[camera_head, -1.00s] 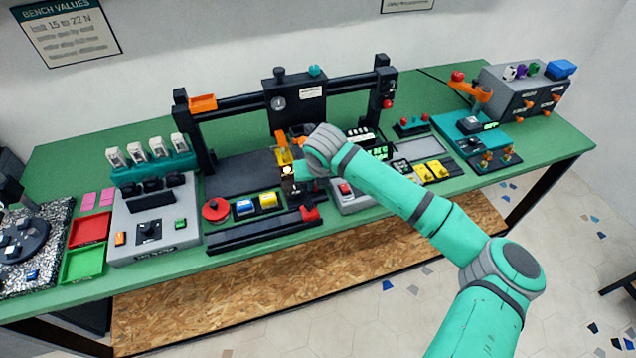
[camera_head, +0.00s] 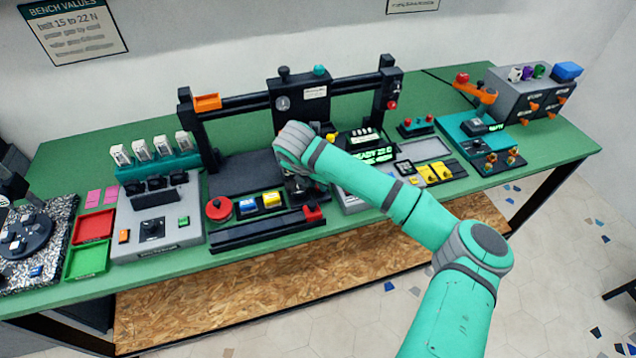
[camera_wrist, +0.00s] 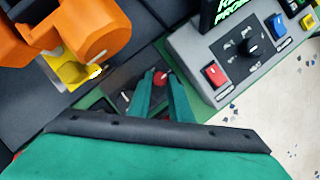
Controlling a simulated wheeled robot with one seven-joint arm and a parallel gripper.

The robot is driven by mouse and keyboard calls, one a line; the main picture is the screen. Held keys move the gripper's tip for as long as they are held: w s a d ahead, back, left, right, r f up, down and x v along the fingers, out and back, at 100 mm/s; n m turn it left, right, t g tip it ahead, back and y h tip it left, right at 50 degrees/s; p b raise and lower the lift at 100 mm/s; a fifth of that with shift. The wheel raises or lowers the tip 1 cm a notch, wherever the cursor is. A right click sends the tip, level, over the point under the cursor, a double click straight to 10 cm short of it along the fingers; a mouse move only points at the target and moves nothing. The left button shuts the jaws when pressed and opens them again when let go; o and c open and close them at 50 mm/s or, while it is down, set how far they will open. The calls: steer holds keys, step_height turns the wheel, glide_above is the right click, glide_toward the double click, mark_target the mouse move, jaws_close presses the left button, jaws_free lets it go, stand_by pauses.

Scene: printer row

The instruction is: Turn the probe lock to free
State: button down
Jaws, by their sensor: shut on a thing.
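My gripper (camera_wrist: 162,84) shows in the wrist view with its two teal fingers close together, shut on a small red knob (camera_wrist: 160,77). The knob looks like the handle of the probe lock, but no label on it can be read. It stands over a dark plate with a small pale mark (camera_wrist: 125,97). My fingers hide the lower part of the knob, so its turned position cannot be told. In the head view my wrist and forearm cover the fingertips and the knob.
An orange part (camera_wrist: 75,35) with a yellow block (camera_wrist: 70,70) is close left of my fingers. A grey control box (camera_wrist: 235,60) with a red switch (camera_wrist: 214,74) and black dial is to the right. The black gantry (camera_head: 240,105) stands behind my wrist.

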steer(key=shift+w+r, duration=0.1)
steer(key=shift+w, duration=0.05)
steer(key=c, duration=1.6)
jaws_free()
steer(key=v, duration=1)
steer(key=shift+a+r, duration=0.15)
steer(key=shift+r, duration=0.2)
